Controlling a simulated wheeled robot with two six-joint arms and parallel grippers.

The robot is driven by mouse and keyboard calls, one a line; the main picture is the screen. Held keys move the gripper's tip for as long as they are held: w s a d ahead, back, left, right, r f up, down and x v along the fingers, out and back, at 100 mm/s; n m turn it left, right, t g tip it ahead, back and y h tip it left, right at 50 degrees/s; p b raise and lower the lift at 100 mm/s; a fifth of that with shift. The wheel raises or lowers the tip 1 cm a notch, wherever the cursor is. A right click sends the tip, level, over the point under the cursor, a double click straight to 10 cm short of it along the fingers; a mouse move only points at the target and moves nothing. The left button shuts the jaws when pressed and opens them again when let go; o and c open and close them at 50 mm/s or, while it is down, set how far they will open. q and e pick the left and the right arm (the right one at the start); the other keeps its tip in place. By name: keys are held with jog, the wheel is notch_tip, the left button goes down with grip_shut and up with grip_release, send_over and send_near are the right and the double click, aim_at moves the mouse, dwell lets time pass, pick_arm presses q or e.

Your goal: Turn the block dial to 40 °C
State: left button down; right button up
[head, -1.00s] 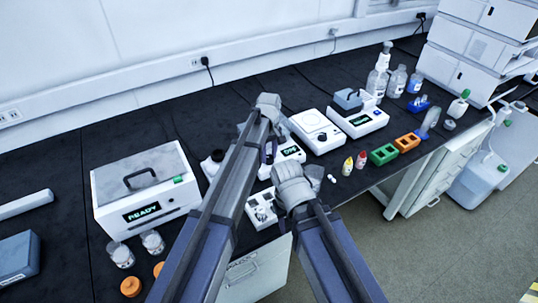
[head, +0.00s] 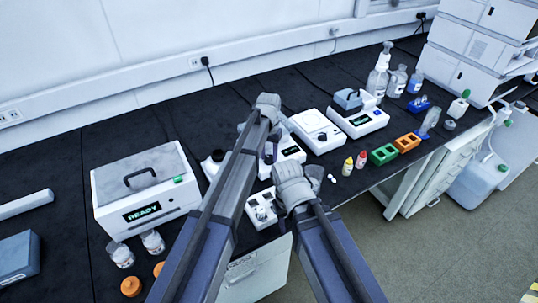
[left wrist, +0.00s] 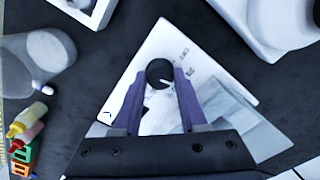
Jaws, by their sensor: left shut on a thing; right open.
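The white block (head: 296,158) stands on the dark bench, partly hidden behind my left arm in the head view. Its small green display is too small to read. In the left wrist view its black round dial (left wrist: 159,72) with a pale pointer mark sits on the white face (left wrist: 150,45), beside small printed markings I cannot read clearly. My left gripper (left wrist: 161,82) has its purple fingers on both sides of the dial, shut on it. My right gripper (head: 281,205) is open and points down near the front edge; its fingers are mostly hidden.
A white tray (head: 254,215) with small parts lies by the right gripper. A white lidded instrument reading READY (head: 150,190) is left. Other white devices (head: 318,131), small bottles (head: 348,166), and green (head: 383,154) and orange (head: 407,142) racks stand right.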

aim_at(269, 157)
pick_arm(q)
jog(key=m, duration=0.4)
jog(key=shift+m, duration=2.1)
jog(key=shift+c, duration=2.2)
grip_release()
jog(key=shift+r, duration=0.1)
notch_tip(269, 157, up, 8)
jog(key=p, duration=0.8)
jog(key=shift+f, duration=0.2)
